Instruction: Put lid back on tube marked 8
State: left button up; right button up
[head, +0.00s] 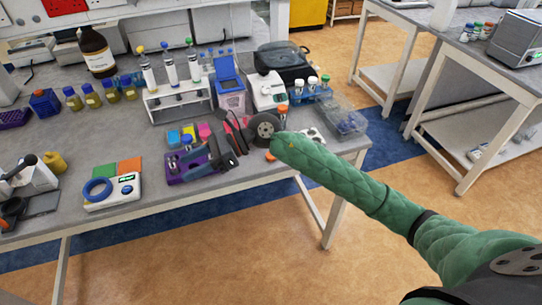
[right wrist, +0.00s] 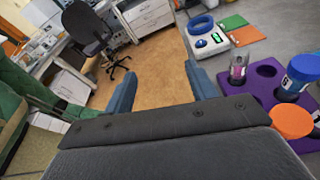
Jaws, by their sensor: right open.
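My right gripper (head: 214,158) is open and empty over the right part of the purple rack (head: 175,178). In the right wrist view its two blue fingers (right wrist: 163,88) are wide apart, with only floor between them. The purple rack (right wrist: 266,88) is to their right. It holds a clear tube (right wrist: 239,68) that looks uncapped, with pinkish contents. Beside it stands a tube with a blue cap (right wrist: 303,68) and a dark-marked label. An orange cap (right wrist: 292,122) is nearer the camera. I cannot read an 8, and no loose lid is clear. My left gripper is out of view.
A white device with a blue ring (head: 98,190) stands left of the rack, by orange and green pads (head: 130,166). A white tube stand (head: 178,100), a blue-and-white box (head: 229,88) and a clear bin (head: 344,118) are behind. The front left-middle tabletop is fairly clear.

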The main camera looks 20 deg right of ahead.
jog(key=w+d+f+n+h, duration=0.1)
jog(key=d+f+h, duration=0.1)
jog(key=d+h, duration=0.1)
jog(key=w+d+f+n+h, duration=0.1)
jog(key=w+d+f+h, duration=0.1)
jog(key=d+h, duration=0.1)
jog(key=w+d+f+n+h, duration=0.1)
jog(key=w+d+h, duration=0.1)
jog(key=d, duration=0.2)
jog(key=shift+d+f+n+h, duration=0.1)
jog(key=shift+f+n+h, duration=0.3)
jog(key=w+d+h, duration=0.1)
jog(key=d+h, duration=0.1)
jog(key=d, duration=0.1)
jog(key=w+d+h, duration=0.2)
jog(key=d, duration=0.2)
jog(key=w+d+r+t+h, duration=0.1)
jog(key=d+h, duration=0.1)
jog(key=d, duration=0.2)
jog(key=shift+w+d+r+n, duration=0.1)
jog(key=shift+w+n, duration=0.1)
jog(key=shift+n, duration=0.1)
jog(key=shift+w+d+r, duration=0.15)
jog(key=shift+d, duration=0.35)
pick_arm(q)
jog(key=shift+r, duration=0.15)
